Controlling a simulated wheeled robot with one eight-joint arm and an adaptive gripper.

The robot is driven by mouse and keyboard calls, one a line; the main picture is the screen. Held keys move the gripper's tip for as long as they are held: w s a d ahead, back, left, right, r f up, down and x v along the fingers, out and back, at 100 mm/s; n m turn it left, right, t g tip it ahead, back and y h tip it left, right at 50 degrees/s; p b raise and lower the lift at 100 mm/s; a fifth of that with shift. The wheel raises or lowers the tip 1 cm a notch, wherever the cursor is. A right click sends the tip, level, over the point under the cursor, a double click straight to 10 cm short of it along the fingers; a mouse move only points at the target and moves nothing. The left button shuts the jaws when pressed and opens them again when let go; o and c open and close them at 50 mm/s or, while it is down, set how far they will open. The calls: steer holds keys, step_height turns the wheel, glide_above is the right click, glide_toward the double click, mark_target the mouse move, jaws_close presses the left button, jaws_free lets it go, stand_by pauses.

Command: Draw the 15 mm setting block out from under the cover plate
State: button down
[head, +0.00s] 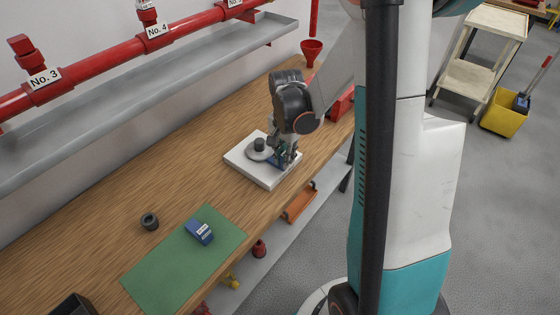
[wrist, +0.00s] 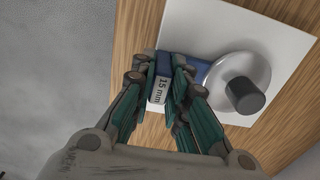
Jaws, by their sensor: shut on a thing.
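The blue setting block (wrist: 161,84) has a white label reading 15 mm and sits between my fingers in the wrist view. My gripper (wrist: 165,75) is shut on it, with a finger on each side of the label. The block's far end reaches to the cover plate (wrist: 232,72), a pale round disc with a dark knob (wrist: 245,95). How much of the block lies under the disc is hidden. In the head view the cover plate (head: 259,149) rests on a white square slab (head: 245,164), and my gripper (head: 280,155) is low at its right side.
A green mat (head: 165,262) carries another blue labelled block (head: 199,231). A dark ring (head: 149,221) lies left of the mat. A red funnel (head: 312,48) stands at the bench's far end. Red pipes (head: 110,58) and a grey trough (head: 150,95) run along the wall. Bare bench lies between slab and mat.

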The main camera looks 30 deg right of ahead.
steer(key=shift+s+d, duration=0.2)
steer(key=shift+s, duration=0.35)
steer(key=shift+s+d, duration=0.25)
steer(key=shift+s, duration=0.4)
steer(key=shift+s+d, duration=0.15)
steer(key=shift+s, duration=0.3)
step_height(320, 180, up, 4)
steer(key=p, duration=0.2)
steer(key=shift+p, duration=0.3)
stand_by(0.3)
